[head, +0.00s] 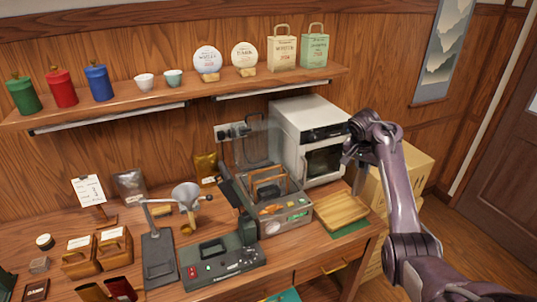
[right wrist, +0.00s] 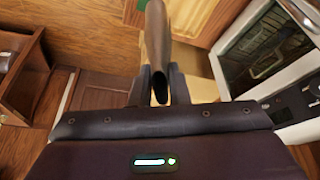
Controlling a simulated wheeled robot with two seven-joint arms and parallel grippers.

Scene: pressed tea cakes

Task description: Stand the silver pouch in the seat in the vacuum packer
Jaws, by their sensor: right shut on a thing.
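My right gripper (head: 353,160) is raised in front of the white oven, above and to the right of the vacuum packer. In the right wrist view its fingers (right wrist: 158,88) are shut on a slim, shiny grey-brown thing seen edge-on, which looks like the silver pouch (right wrist: 156,40). Its face and label are hidden. The vacuum packer (head: 285,217) stands on the bench with its clear lid raised and a brown frame inside. I cannot make out its seat clearly. A dark grey pouch (head: 130,187) and a gold pouch (head: 205,165) stand at the back. My left gripper is out of view.
The white oven (head: 300,118) stands behind the packer. A wooden board (head: 341,211) lies to the packer's right. A black sealing device (head: 218,263) and a funnel stand (head: 158,255) are to its left. A shelf (head: 130,104) with canisters and bags hangs above.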

